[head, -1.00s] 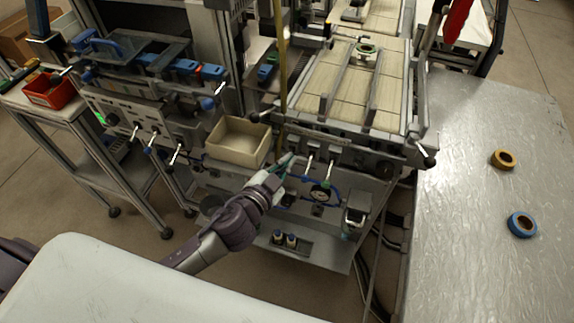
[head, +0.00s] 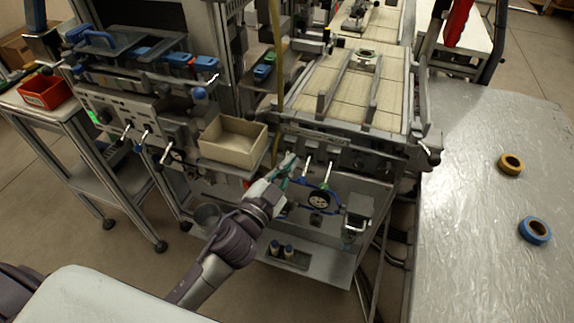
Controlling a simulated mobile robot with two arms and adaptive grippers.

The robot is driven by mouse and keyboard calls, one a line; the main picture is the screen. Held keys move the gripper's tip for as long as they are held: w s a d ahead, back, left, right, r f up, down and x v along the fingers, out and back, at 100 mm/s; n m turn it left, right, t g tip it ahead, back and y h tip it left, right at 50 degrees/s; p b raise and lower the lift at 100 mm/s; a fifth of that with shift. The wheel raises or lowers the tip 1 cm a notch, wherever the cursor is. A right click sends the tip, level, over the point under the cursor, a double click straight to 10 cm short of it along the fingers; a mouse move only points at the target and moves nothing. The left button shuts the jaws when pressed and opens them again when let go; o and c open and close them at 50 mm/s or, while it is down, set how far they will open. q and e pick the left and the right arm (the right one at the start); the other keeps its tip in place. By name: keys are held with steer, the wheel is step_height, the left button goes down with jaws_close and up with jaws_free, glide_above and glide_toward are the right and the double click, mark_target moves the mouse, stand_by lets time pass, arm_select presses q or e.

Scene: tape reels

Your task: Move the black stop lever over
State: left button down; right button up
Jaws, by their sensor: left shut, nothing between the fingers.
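My left gripper (head: 286,168) is shut and empty, at the front of the machine, just left of two short silver levers. One lever (head: 306,164) stands close to its fingertips; the other lever (head: 328,172) is farther right. I cannot single out which handle is the black stop lever; the gripper may hide part of it. A dark round gauge (head: 320,200) with blue tubing sits below the levers. I cannot tell whether the fingertips touch anything. My right gripper is out of view.
An open beige box (head: 233,140) stands left of the gripper, close to a yellow vertical strip. The conveyor (head: 330,90) with rails lies behind. A metal table (head: 480,240) at right carries a yellow tape reel (head: 510,163) and a blue tape reel (head: 534,230). A red bin (head: 45,91) is at far left.

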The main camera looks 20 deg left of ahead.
arm_select(q)
steer(key=s+a+f+b, duration=0.2)
steer(key=s+f+b, duration=0.1)
steer(key=s, duration=0.6)
steer(key=shift+f+b, duration=0.15)
steer(key=shift+b, duration=0.65)
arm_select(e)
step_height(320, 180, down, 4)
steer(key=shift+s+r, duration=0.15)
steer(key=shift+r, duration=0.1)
arm_select(q)
steer(key=shift+s, duration=0.1)
